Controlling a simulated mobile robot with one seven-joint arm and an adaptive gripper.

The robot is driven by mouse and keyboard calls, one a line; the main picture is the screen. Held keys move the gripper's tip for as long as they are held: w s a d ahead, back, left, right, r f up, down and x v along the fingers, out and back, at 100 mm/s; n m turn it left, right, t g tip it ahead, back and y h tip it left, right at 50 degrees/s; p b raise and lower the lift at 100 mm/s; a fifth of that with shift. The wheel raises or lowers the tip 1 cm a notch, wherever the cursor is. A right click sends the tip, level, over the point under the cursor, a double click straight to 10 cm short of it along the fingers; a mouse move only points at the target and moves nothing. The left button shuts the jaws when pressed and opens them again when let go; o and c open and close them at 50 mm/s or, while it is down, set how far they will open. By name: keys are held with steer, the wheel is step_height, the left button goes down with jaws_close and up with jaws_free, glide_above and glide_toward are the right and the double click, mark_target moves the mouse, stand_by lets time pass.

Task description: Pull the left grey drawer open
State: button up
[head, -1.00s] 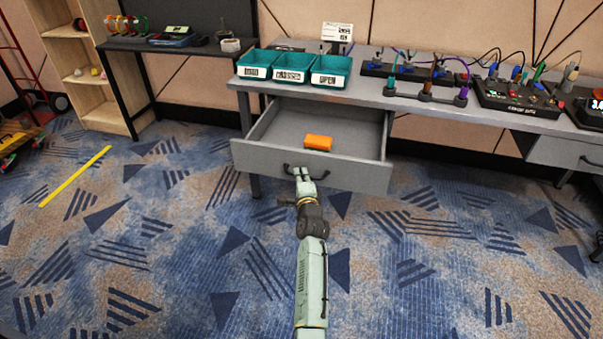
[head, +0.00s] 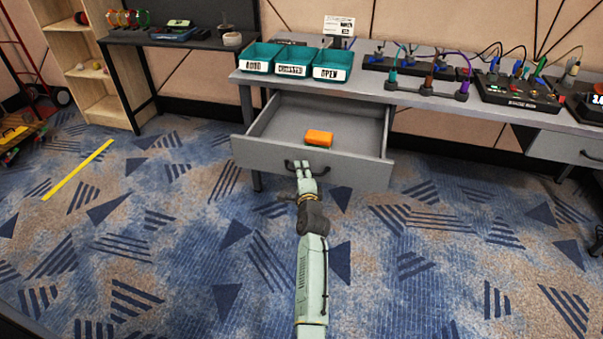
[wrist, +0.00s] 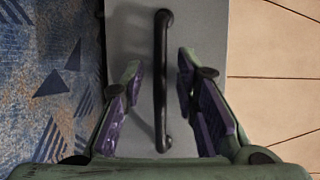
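The left grey drawer (head: 250,155) is pulled well out from under the desk, and its inside shows. An orange block (head: 319,138) lies in it. The dark bar handle (head: 289,165) on the drawer's front is partly hidden by my gripper (head: 304,168) in the head view. In the wrist view, the handle (wrist: 163,80) runs upright in the picture between the two fingers of my gripper (wrist: 159,76). The fingers are apart, one on each side of it, with a visible gap to the bar on both sides. The gripper is open and holds nothing.
Teal bins (head: 333,67) stand on the desk (head: 375,85) above the drawer, with cabled devices to the right. A second grey drawer (head: 565,147) at the right is shut. A side table and shelf (head: 110,100) stand at left. The carpet (head: 180,250) in front is clear.

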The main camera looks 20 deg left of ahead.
steer(key=v, duration=1.2)
steer(key=shift+a, duration=0.1)
